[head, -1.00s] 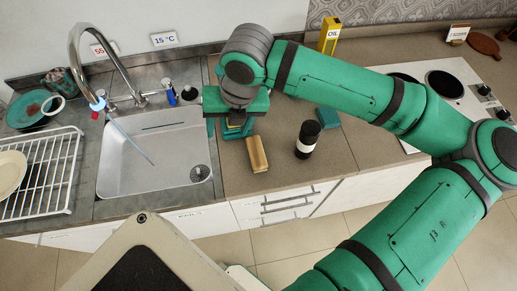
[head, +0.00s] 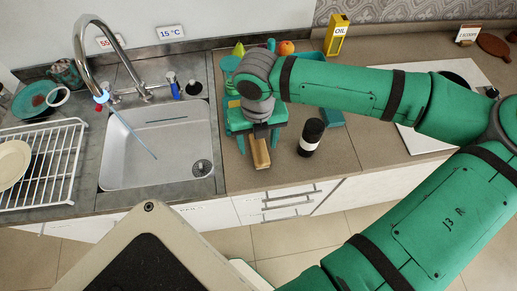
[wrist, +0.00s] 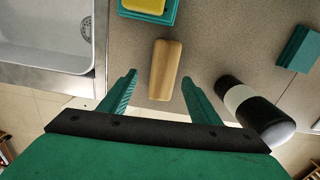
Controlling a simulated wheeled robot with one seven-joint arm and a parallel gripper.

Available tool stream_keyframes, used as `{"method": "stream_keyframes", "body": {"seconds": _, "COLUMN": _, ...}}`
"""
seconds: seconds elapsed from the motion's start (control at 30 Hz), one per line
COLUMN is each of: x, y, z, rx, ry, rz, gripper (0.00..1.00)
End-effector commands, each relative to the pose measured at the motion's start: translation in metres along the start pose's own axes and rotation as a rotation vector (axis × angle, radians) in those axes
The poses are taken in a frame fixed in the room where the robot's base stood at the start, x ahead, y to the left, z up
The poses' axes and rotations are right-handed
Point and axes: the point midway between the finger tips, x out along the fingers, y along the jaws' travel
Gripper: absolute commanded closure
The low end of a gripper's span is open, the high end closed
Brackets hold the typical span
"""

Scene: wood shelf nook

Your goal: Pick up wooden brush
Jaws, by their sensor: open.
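The wooden brush (head: 260,154) lies on the counter to the right of the sink, near the front edge. In the wrist view the brush (wrist: 165,70) is a plain light wooden block, lengthwise between and beyond the fingertips. My gripper (wrist: 159,85) is open, one finger on each side of the brush's line, with nothing held. In the head view my gripper (head: 257,150) is above the brush and hides its far part. I cannot tell how high the fingers are above the counter.
A black bottle with a white band (head: 311,137) stands close to the right; it also shows in the wrist view (wrist: 255,109). The sink (head: 160,155) is to the left. A teal block (wrist: 299,49) and a teal tray with a yellow item (wrist: 148,13) lie nearby.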

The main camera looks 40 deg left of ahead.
Motion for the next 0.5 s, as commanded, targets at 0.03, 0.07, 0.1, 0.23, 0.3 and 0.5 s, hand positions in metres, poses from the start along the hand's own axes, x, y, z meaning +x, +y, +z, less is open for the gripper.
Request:
{"method": "stream_keyframes", "body": {"seconds": 0.03, "x": 0.008, "y": -0.002, "z": 0.001, "rx": 0.002, "ry": 0.003, "rz": -0.002, "gripper": 0.43}}
{"method": "stream_keyframes", "body": {"seconds": 0.07, "x": 0.012, "y": -0.003, "z": 0.003, "rx": 0.003, "ry": 0.003, "rz": -0.001, "gripper": 0.43}}
{"method": "stream_keyframes", "body": {"seconds": 0.1, "x": 0.018, "y": -0.004, "z": 0.004, "rx": 0.003, "ry": 0.002, "rz": -0.002, "gripper": 0.43}}
{"method": "stream_keyframes", "body": {"seconds": 0.23, "x": 0.033, "y": -0.004, "z": 0.004, "rx": 0.003, "ry": 0.002, "rz": -0.001, "gripper": 0.43}}
{"method": "stream_keyframes", "body": {"seconds": 0.3, "x": 0.037, "y": -0.004, "z": 0.005, "rx": 0.003, "ry": 0.001, "rz": 0.0, "gripper": 0.43}}
{"method": "stream_keyframes", "body": {"seconds": 0.5, "x": 0.04, "y": -0.004, "z": 0.005, "rx": 0.003, "ry": 0.0, "rz": 0.0, "gripper": 0.43}}
